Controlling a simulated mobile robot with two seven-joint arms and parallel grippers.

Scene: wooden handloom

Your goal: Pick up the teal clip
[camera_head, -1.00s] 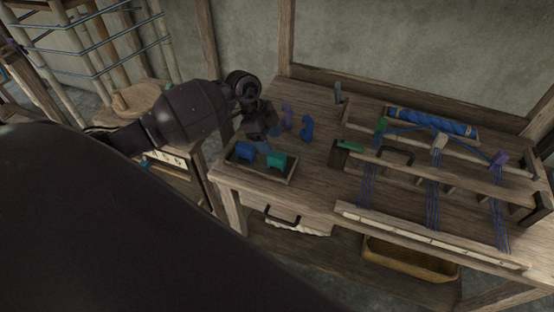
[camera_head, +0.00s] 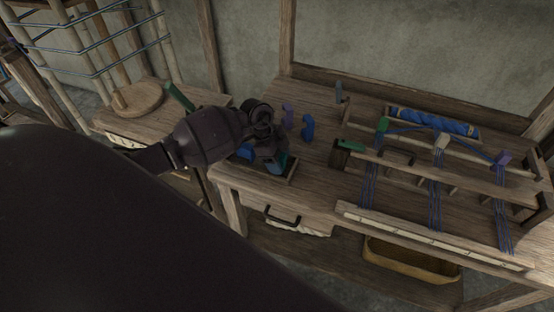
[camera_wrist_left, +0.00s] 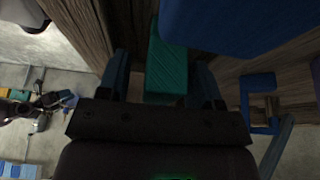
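The teal clip (camera_head: 280,164) sits at the right end of a small wooden tray (camera_head: 293,172) at the near left corner of the loom table, partly hidden by my left gripper (camera_head: 270,158). In the left wrist view the teal clip (camera_wrist_left: 166,68) lies between the two fingers of my left gripper (camera_wrist_left: 161,78). A gap shows beside its left side, so the fingers look open around it. A blue clip (camera_head: 245,151) is in the same tray, left of the teal one. My right gripper is not in view.
A purple clip (camera_head: 287,115) and a blue clip (camera_head: 307,127) stand behind the tray. The loom frame with blue threads (camera_head: 434,205) fills the table's right. A side table with a round wooden disc (camera_head: 140,97) and green piece (camera_head: 180,96) stands left.

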